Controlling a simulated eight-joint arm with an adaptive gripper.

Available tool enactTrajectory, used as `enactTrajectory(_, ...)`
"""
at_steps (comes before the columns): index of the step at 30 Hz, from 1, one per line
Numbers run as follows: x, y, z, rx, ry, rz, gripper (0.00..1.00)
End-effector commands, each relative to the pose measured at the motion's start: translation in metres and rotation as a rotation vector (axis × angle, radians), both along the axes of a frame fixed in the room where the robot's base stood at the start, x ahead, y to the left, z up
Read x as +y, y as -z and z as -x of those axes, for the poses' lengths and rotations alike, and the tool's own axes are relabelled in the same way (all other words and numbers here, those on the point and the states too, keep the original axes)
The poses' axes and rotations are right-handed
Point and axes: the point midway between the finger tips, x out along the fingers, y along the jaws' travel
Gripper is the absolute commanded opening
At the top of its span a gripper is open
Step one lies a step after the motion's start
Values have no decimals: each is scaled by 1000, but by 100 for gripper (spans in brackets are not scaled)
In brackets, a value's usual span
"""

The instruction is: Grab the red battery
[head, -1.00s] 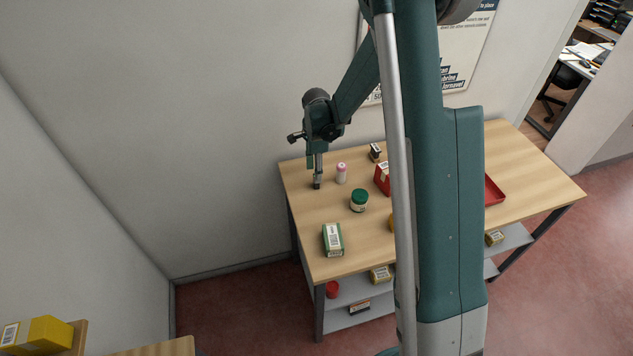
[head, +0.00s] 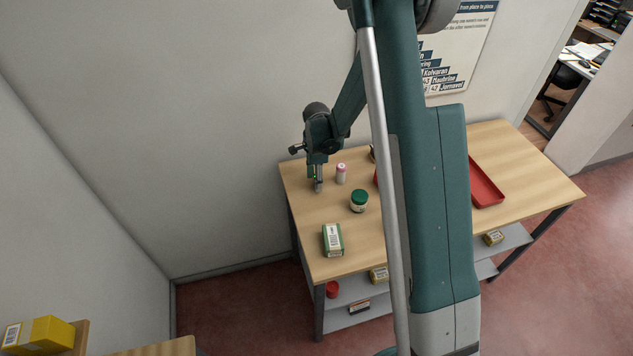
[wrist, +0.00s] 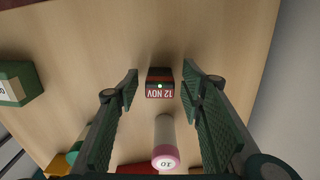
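The battery (wrist: 160,84) is a small block, red and dark, with a "12 NOV" label in the wrist view. It lies on the wooden table between the tips of my gripper (wrist: 159,78). My gripper's fingers are spread, with a gap on each side of the battery. In the head view my gripper (head: 318,187) points down at the table's back left corner. The battery is mostly hidden there by the fingers.
A pink-capped bottle (head: 341,174) stands close to my gripper. A green-lidded jar (head: 359,201) and a green-and-white box (head: 333,240) stand nearer the table's front. A red tray (head: 486,187) lies at the right. The wall is close behind.

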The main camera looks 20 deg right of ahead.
Motion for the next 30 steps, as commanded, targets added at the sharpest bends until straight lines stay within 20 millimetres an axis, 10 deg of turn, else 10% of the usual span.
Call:
enactTrajectory(23,0,10,0,0,0,0,39)
enactTrajectory(30,0,10,0,0,0,0,9)
